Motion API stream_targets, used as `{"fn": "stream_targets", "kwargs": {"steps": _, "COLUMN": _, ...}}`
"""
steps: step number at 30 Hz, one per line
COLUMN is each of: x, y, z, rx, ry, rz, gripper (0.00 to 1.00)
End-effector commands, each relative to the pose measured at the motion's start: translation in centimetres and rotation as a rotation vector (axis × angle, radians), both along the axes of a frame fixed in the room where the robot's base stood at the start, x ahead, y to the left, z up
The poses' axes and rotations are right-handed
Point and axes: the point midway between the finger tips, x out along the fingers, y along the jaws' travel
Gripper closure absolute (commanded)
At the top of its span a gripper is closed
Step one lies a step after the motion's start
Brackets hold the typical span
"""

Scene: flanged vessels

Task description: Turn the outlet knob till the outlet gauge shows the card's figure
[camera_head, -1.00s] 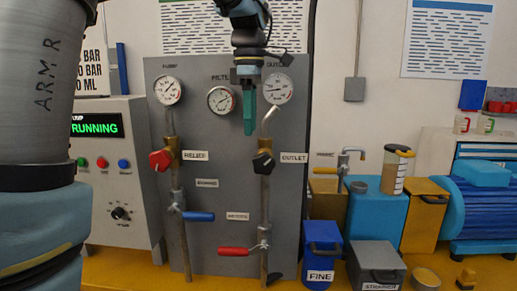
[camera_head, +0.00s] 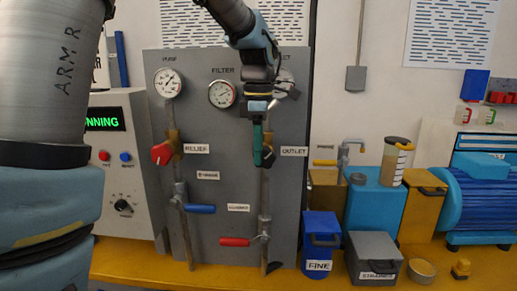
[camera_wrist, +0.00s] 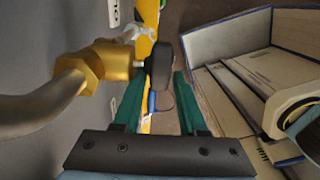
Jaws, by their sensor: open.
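The black outlet knob (camera_head: 269,156) sits on the brass valve of the right-hand pipe, beside the OUTLET label. My gripper (camera_head: 258,163) is at the knob, fingers pointing down in the head view and partly covering it. In the wrist view the dark knob (camera_wrist: 160,64) lies between the tips of my two spread green fingers; contact cannot be told. The brass valve body (camera_wrist: 105,65) is left of it. The outlet gauge (camera_head: 286,74) is largely hidden behind my wrist, its reading not visible. The card at far left is mostly hidden behind my arm, its figure unreadable.
The red relief knob (camera_head: 162,153) is on the left pipe. A blue lever (camera_head: 200,209) and a red lever (camera_head: 234,242) stick out lower on the panel (camera_head: 215,130).

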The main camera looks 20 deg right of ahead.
Motion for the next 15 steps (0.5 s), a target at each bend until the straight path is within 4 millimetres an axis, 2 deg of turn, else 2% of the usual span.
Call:
{"fn": "stream_targets", "kwargs": {"steps": 7, "x": 0.01, "y": 0.0, "z": -0.1, "rx": 0.0, "ry": -0.001, "rz": 0.0, "gripper": 0.59}}
{"fn": "stream_targets", "kwargs": {"steps": 15, "x": 0.01, "y": 0.0, "z": -0.07, "rx": 0.0, "ry": 0.0, "rz": 0.0, "gripper": 0.88}}
